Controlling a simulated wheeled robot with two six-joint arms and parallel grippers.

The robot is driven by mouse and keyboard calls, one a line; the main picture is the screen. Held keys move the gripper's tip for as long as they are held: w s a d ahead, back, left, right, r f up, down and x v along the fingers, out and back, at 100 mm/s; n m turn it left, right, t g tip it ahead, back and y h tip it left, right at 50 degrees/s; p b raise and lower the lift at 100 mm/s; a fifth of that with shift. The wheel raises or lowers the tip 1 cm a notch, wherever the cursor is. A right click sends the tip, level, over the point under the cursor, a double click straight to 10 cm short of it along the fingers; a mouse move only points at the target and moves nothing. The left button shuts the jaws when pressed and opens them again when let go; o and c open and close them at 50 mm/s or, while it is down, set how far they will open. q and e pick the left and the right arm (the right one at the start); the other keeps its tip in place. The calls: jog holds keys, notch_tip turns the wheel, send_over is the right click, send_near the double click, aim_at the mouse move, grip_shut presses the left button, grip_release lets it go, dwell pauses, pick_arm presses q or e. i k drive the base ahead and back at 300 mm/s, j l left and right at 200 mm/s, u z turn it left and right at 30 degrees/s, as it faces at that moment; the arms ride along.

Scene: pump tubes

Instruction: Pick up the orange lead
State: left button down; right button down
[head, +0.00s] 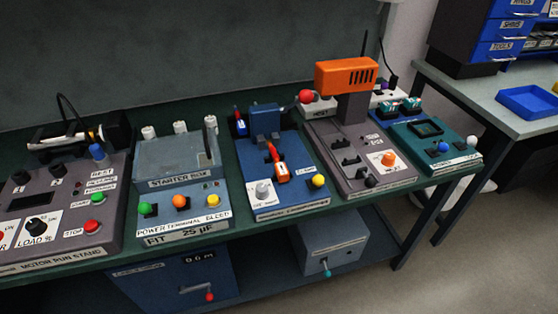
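A small orange-red piece (281,173) lies on the blue station (276,195) in the middle of the bench. It looks like a lead end, but it is too small to be sure. Its upper part runs up towards a blue block (265,119) on the same station. A larger orange housing with black slots (346,75) sits on a dark column at the grey station to the right. Neither of my grippers is in view.
The green bench (232,168) also carries a motor run stand (75,215), a starter box (178,160), a grey station (350,155) and a teal station (440,140). Cabinets (330,243) stand below. A side table (500,105) holds a blue tray (528,101).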

aim_at(282, 174)
jog(key=k+l+u, duration=0.15)
jog(key=u, duration=0.25)
jog(key=k+l+u, duration=0.15)
jog(key=u, duration=0.2)
jog(key=k+l+u, duration=0.15)
jog(key=u, duration=0.25)
